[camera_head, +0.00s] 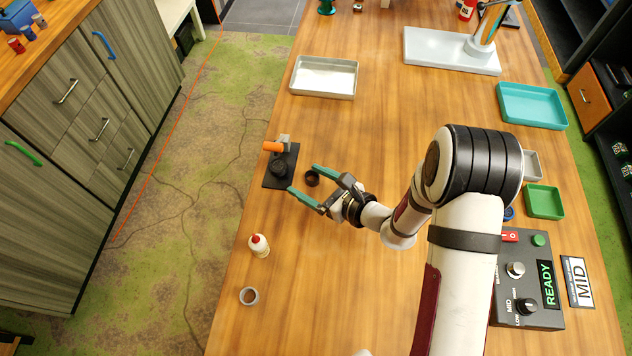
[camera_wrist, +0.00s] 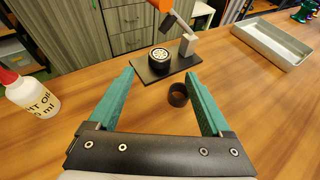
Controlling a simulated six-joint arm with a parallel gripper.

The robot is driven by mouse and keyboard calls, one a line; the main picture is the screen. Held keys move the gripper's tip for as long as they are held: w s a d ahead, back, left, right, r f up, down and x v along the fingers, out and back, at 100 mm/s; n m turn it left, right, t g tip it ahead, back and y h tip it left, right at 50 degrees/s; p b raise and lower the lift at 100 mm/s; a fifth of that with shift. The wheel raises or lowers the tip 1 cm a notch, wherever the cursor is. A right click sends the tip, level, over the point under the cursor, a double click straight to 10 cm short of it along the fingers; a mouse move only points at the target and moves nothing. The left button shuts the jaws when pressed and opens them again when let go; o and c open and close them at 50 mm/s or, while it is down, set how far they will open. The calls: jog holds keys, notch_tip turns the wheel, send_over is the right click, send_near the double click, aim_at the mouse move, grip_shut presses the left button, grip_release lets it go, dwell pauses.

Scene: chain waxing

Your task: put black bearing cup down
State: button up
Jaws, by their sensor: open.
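The black bearing cup (camera_head: 312,178) is a short dark ring on the wooden table, just right of the black base plate (camera_head: 273,181). In the wrist view the cup (camera_wrist: 178,94) shows between the teal fingers, close to the right one, whose edge may cover a little of it. My gripper (camera_head: 302,179) is open, its fingers spread on either side of the cup. I cannot tell whether the right finger touches it. In the wrist view the gripper (camera_wrist: 160,74) holds nothing.
A black wheel-like part (camera_wrist: 159,61) and an orange-handled lever (camera_head: 273,147) are on the base plate. A metal tray (camera_head: 324,93) lies beyond. The table between is clear.

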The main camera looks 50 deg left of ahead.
jog(key=v, duration=0.3)
jog(key=s+d+r+n+g+h, duration=0.3)
jog(key=d+r+n, duration=0.5)
jog(key=d+r, duration=0.8)
jog(key=s+d+n+t+h, duration=0.2)
jog(key=d+t+h, duration=0.3)
jog(key=d, duration=1.5)
jog(key=s+h, duration=0.1)
jog(key=h, duration=0.2)
jog(key=shift+s+d+r+h, duration=0.15)
jog(key=shift+d+r+h, duration=0.15)
jog(key=shift+r, duration=0.05)
